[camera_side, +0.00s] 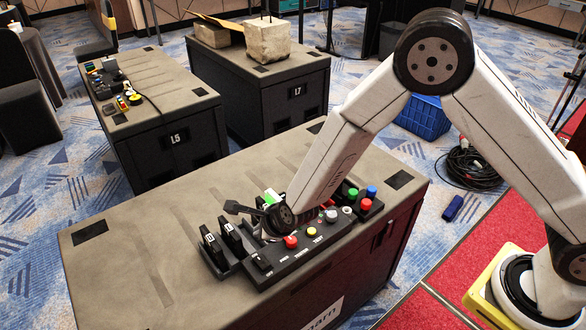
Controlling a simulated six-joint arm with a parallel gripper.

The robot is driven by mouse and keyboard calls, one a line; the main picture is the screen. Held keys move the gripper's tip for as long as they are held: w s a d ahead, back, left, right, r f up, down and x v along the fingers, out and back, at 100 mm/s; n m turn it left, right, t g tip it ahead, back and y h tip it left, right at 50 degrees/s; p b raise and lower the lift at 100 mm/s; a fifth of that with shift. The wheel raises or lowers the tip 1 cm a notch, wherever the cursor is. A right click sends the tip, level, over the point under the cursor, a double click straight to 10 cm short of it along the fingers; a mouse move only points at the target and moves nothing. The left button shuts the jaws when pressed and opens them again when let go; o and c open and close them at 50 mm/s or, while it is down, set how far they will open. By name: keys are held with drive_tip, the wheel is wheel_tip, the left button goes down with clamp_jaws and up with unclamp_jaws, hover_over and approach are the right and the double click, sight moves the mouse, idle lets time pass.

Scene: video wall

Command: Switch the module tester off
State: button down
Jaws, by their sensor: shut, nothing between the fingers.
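The module tester (300,258) is a long black box on top of the near flight case. Its sloped face carries a black switch or knob (262,261) at the left end, a red button (291,241), a yellow button (311,231) and a grey round part (331,214). White lettering on it is too small to read. My gripper (238,208) is dark, shut and empty. It points left above the case, behind the tester and near the upright modules. It appears apart from the tester's controls. My wrist hides part of the area behind the tester. The switch's position cannot be told.
Black upright modules (212,245) stand in a holder left of the tester. Red, green and blue buttons or caps (365,205) stand at the right. The case top (130,250) is clear at left. Cases L5 (175,138) and L7 (297,91) stand behind.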

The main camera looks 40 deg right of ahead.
approach(261, 261)
drive_tip(key=shift+w+r+x, duration=0.1)
drive_tip(key=shift+x, duration=0.85)
drive_tip(key=shift+w+r+x, duration=0.1)
drive_tip(key=shift+w+x, duration=0.05)
drive_tip(key=shift+x, duration=0.75)
drive_tip(key=shift+w+r+x, duration=0.1)
drive_tip(key=shift+x, duration=0.85)
drive_tip(key=shift+s+a+f, duration=0.1)
drive_tip(key=shift+f, duration=0.7)
idle(0.9)
drive_tip(key=shift+r, duration=0.15)
drive_tip(key=shift+r, duration=0.65)
idle(0.5)
drive_tip(key=shift+w+r, duration=0.25)
drive_tip(key=shift+r, duration=1)
drive_tip(key=shift+w+r, duration=0.25)
drive_tip(key=shift+r, duration=1)
